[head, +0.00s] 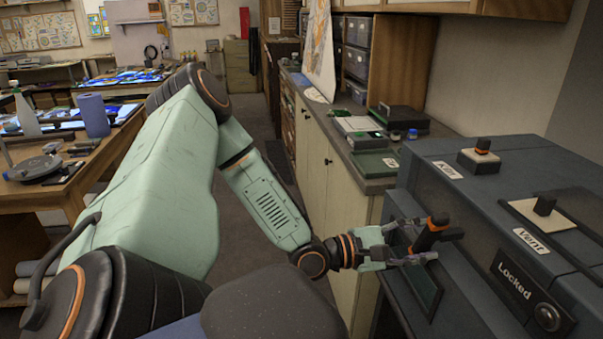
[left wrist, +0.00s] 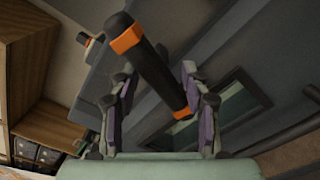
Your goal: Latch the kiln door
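The kiln (head: 455,215) is a dark blue-grey box at the right of the head view. A small dark window (head: 426,287) is in its front face; it also shows in the left wrist view (left wrist: 237,103). A black handle with orange bands (head: 432,234) stands out at the front. My left gripper (head: 412,243) is at this handle. In the left wrist view the handle (left wrist: 152,70) runs diagonally between the spread fingers, with a gap on the left finger's side. Contact with the right finger is unclear. My right gripper is not in view.
A counter (head: 350,150) with trays runs behind. A worktable (head: 50,190) stands left; the aisle floor (head: 250,120) is clear.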

